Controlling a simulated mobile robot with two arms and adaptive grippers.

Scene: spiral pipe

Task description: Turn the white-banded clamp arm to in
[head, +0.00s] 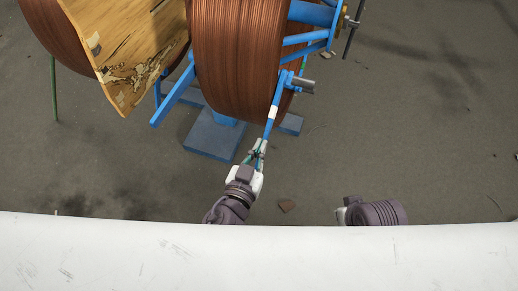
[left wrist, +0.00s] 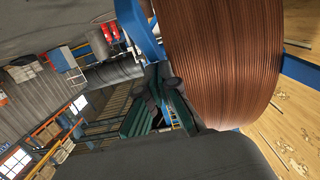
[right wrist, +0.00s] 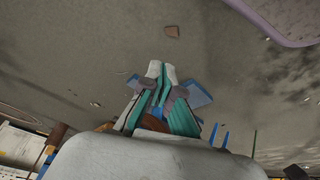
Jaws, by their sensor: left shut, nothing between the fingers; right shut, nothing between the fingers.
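The clamp arm is a blue bar with a white band (head: 273,112). It hangs down and slightly left from a pivot beside a reel of copper-coloured pipe (head: 235,60). My left gripper (head: 258,148) is at the arm's lower end, its fingers shut. Whether they touch the bar cannot be told. In the left wrist view my left fingers (left wrist: 160,100) are in front of the blue frame and the pipe coil (left wrist: 220,60). My right gripper (head: 341,212) is low at right, apart from the clamp arm and partly hidden. Its shut fingers (right wrist: 160,90) show in the right wrist view.
A worn wooden board (head: 130,60) stands left of the coil. A blue base plate (head: 213,138) lies under the reel. A white curved surface (head: 260,255) crosses the bottom. A small brown scrap (head: 287,206) lies on the floor. The concrete floor at right is mostly open.

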